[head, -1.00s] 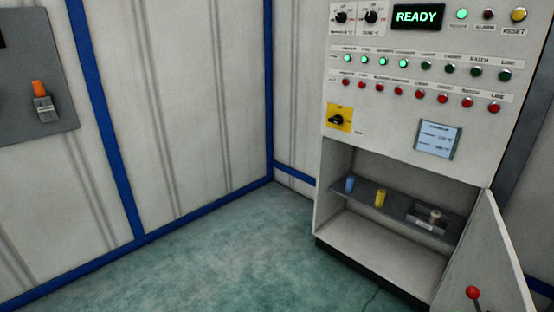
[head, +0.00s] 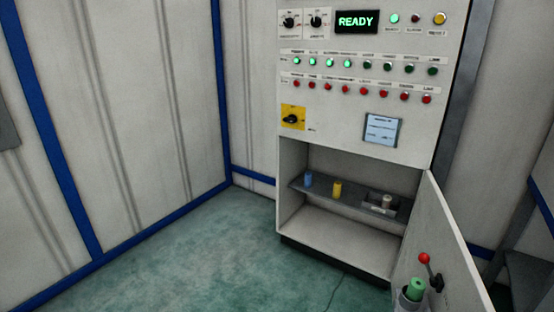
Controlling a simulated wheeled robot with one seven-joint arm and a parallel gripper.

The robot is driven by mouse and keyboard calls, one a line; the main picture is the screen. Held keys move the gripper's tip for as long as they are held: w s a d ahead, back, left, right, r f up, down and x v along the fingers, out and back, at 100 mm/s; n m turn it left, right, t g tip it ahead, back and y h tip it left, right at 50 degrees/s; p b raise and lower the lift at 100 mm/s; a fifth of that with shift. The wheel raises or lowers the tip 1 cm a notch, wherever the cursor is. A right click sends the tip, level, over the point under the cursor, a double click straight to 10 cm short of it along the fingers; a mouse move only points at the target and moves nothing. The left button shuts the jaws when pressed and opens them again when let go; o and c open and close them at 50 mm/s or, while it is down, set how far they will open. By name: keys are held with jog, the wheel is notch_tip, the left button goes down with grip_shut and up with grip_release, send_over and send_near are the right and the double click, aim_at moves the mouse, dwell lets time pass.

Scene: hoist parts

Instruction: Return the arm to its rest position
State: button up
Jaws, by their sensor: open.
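My arm and my gripper do not show in the head view. The control cabinet (head: 345,150) stands right of centre with its lower door (head: 440,240) swung open to the right. Inside, a shelf (head: 320,190) holds a blue cylinder (head: 308,179), a yellow cylinder (head: 337,188) and a small pale grey part (head: 387,201) in a dark recessed holder. A green cylinder (head: 415,287) stands in a grey cup at the bottom right, in front of the open door. A lever with a red knob (head: 424,258) is beside it.
The cabinet display (head: 357,22) reads READY, and several green lamps are lit. A yellow plate with a black rotary switch (head: 291,118) is on the cabinet's left side. The green floor (head: 190,250) left of the cabinet is clear, up to pale walls with blue posts.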

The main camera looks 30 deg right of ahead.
jog(key=s+a+r+n+t+y+p, duration=0.15)
jog(key=a+r+n+t+y, duration=0.35)
jog(key=a, duration=0.6)
jog(key=s+a+r+n+y+p, duration=0.1)
jog(key=s+a+r+y, duration=0.15)
jog(key=a+r, duration=0.7)
jog(key=s+a+r+n+y+p, duration=0.1)
jog(key=s+a+r+n+y, duration=0.1)
jog(key=s+a, duration=0.4)
jog(key=s+a+r+n+g+y+p, duration=0.1)
jog(key=s+a+r+y, duration=0.4)
jog(key=a, duration=0.6)
jog(key=shift+s+r+n+p, duration=0.15)
jog(key=shift+s+n+p, duration=0.4)
jog(key=shift+n, duration=0.65)
jog(key=shift+s, duration=0.1)
